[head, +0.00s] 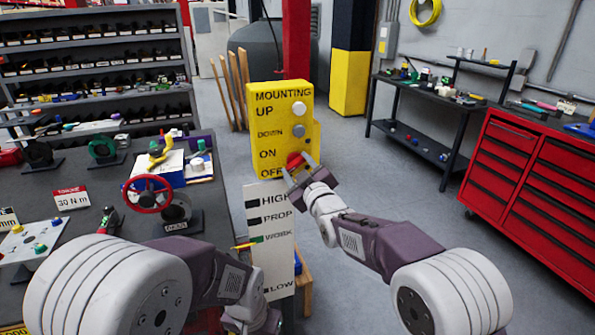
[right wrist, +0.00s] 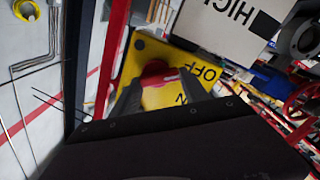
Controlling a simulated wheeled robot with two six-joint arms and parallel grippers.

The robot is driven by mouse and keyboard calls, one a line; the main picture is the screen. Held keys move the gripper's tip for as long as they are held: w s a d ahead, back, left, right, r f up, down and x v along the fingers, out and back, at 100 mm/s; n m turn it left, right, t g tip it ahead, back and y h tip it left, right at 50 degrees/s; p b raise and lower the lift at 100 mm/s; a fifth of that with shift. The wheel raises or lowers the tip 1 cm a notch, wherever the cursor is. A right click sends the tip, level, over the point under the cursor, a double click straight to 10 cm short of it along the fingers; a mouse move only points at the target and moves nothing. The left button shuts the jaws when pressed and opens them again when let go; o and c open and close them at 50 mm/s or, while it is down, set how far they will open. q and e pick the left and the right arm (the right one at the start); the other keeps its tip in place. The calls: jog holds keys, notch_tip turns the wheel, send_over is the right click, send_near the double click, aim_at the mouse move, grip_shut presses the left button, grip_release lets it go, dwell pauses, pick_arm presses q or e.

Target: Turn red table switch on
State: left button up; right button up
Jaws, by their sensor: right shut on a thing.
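The red switch (head: 294,160) is a round red knob low on the front of a yellow control box (head: 266,117), beside the ON and OFF lettering. My right gripper (head: 299,171) is at the knob, shut on it. In the right wrist view, the two dark fingers (right wrist: 160,94) stand on either side of the red knob (right wrist: 154,70), and a pale mark shows on the knob. The knob's exact setting is hard to read. My left gripper (head: 252,318) is low at the bottom edge of the head view, away from the box; its jaws are not clear.
A white level sign (head: 271,222) hangs below the box. White and grey buttons (head: 299,109) sit above the knob. A dark workbench (head: 85,190) with a red handwheel (head: 147,194) stands left. A red tool cabinet (head: 530,180) stands right, with clear floor between.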

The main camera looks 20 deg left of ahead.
jog(key=m+b, duration=0.1)
jog(key=m, duration=0.2)
jog(key=shift+f+m+b, duration=0.15)
jog(key=shift+m+b, duration=0.25)
jog(key=m+b, duration=0.1)
jog(key=m, duration=0.2)
jog(key=shift+m, duration=0.3)
jog(key=m, duration=0.1)
jog(key=m+b, duration=0.1)
jog(key=m, duration=0.1)
jog(key=shift+d+r+m, duration=0.1)
jog(key=shift+r+m, duration=0.1)
jog(key=shift+m, duration=0.1)
jog(key=shift+w+m+b, duration=0.1)
jog(key=shift+m+b, duration=0.2)
jog(key=shift+m, duration=1.8)
jog(key=o, duration=1.4)
jog(key=shift+r, duration=0.15)
